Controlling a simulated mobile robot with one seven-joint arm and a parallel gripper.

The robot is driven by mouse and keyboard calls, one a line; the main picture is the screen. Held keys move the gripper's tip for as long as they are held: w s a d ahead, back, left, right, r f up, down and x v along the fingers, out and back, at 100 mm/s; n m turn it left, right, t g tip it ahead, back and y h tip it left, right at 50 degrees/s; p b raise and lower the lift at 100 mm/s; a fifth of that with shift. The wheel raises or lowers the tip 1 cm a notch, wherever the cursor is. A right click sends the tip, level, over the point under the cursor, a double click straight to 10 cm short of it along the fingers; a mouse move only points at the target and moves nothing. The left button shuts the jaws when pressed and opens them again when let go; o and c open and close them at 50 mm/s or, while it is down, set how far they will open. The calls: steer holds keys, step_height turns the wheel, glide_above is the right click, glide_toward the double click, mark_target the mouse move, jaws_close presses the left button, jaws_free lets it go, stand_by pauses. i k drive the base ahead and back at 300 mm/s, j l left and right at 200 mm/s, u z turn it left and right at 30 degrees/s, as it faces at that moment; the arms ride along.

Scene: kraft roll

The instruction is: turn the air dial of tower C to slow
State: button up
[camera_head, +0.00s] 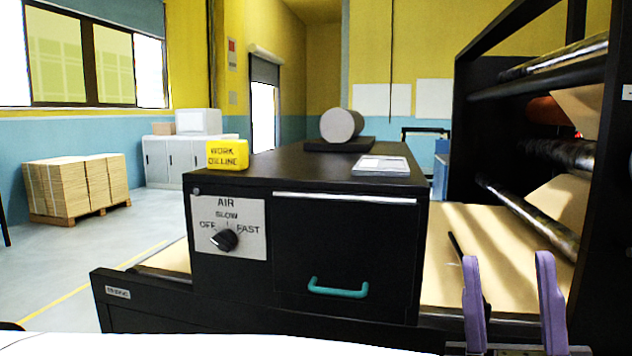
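The black air dial (224,240) sits on a pale plate (257,247) marked AIR, OFF, SLOW and FAST, at the left of a black cabinet's front. No letter C for the tower can be made out. My gripper (508,258) shows at the lower right, with two upright purple fingers wide apart and nothing between them. It is well to the right of the dial and apart from it.
The cabinet has a teal drawer handle (338,288). A yellow block (228,154), a pale flat device (381,166) and a grey roll (341,125) are on top. A black roller frame (467,120) rises at right. Stacked cardboard (77,184) stands on the left floor.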

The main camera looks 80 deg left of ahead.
mark_target(226, 239)
steer(key=u, duration=1.35)
